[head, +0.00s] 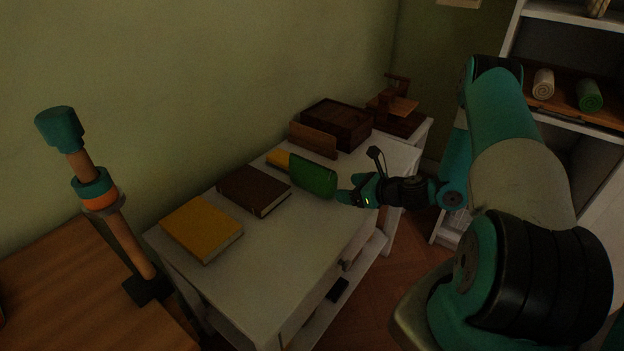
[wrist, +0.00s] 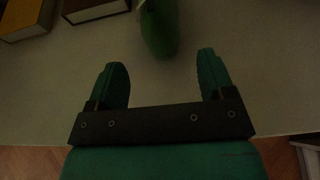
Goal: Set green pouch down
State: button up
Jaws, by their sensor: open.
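My gripper (head: 345,196) is beside the pouch's right end in the head view. In the wrist view my gripper (wrist: 162,72) is open, with nothing between its two teal fingers. A small gap shows between the fingertips and the pouch.
A dark brown book (head: 253,190) and a yellow book (head: 202,229) lie left of the pouch on the white table (head: 262,262). A smaller yellow thing (head: 279,158) lies behind it. A dark wooden box (head: 338,124) stands farther back. The table's front area is clear.

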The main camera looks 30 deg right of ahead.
aim_at(331, 184)
jog(key=x, duration=0.6)
jog(key=shift+w+f, duration=0.1)
jog(key=shift+w, duration=0.35)
jog(key=c, duration=1.1)
jog(key=shift+c, duration=0.2)
notch_tip(331, 184, up, 20)
jog(key=p, duration=0.3)
jog(key=s+a+f+n+g+y+p, duration=0.3)
jog(key=s+a+n+g+y+p, duration=0.2)
jog(key=a, duration=0.8)
jog(key=s+n+y+p, duration=0.1)
jog(key=s+n+p, duration=0.1)
jog(key=s+p, duration=0.1)
jog(key=shift+s+a+f+p, duration=0.25)
jog(key=shift+s+a+p, duration=0.15)
jog(key=shift+p, duration=0.15)
